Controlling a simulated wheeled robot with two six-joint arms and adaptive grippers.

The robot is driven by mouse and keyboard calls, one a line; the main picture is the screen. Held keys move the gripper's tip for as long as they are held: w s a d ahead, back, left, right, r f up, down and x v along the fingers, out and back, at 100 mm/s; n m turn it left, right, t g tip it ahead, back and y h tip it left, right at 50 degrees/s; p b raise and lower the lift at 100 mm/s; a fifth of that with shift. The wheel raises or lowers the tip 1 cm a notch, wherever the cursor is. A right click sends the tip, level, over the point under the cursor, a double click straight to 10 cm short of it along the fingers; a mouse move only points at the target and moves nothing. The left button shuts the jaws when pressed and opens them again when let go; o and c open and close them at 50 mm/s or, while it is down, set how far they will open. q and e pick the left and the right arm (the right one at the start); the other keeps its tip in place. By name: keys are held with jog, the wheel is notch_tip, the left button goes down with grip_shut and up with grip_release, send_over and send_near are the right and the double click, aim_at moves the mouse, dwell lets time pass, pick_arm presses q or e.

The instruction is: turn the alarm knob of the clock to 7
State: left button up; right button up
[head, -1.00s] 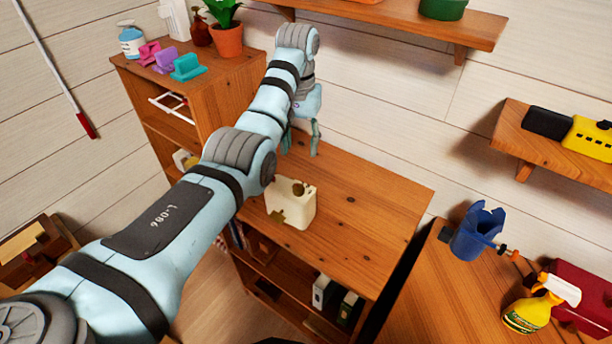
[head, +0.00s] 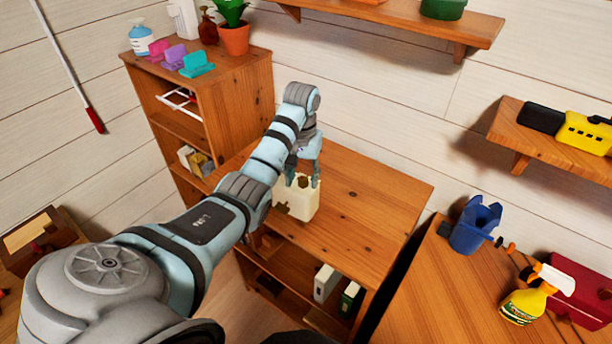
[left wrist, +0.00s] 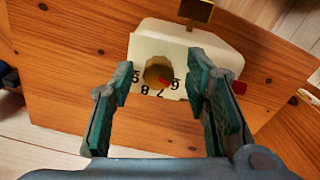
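The clock, a cream box (head: 307,206), stands on top of the low wooden shelf. In the left wrist view its cream face (left wrist: 150,45) carries a round brass alarm knob (left wrist: 157,70) with a red pointer. The pointer aims to the lower right, near the printed 6; 7 and 8 lie further round to the left. My right gripper is not in view.
The low shelf top (head: 375,205) is clear right of the clock. A taller cabinet (head: 243,100) stands at the back left, with a potted plant (head: 235,38) and bottles. At the right, a table holds a blue container (head: 472,232) and yellow spray bottle (head: 525,305).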

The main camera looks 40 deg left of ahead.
pick_arm(q)
jog(key=shift+w+f, duration=0.1)
jog(key=shift+w, duration=0.1)
grip_shut()
jog(key=shift+m, duration=0.3)
jog(key=m, duration=0.3)
jog(key=shift+m, duration=2.6)
jog(key=shift+o, duration=0.5)
grip_release()
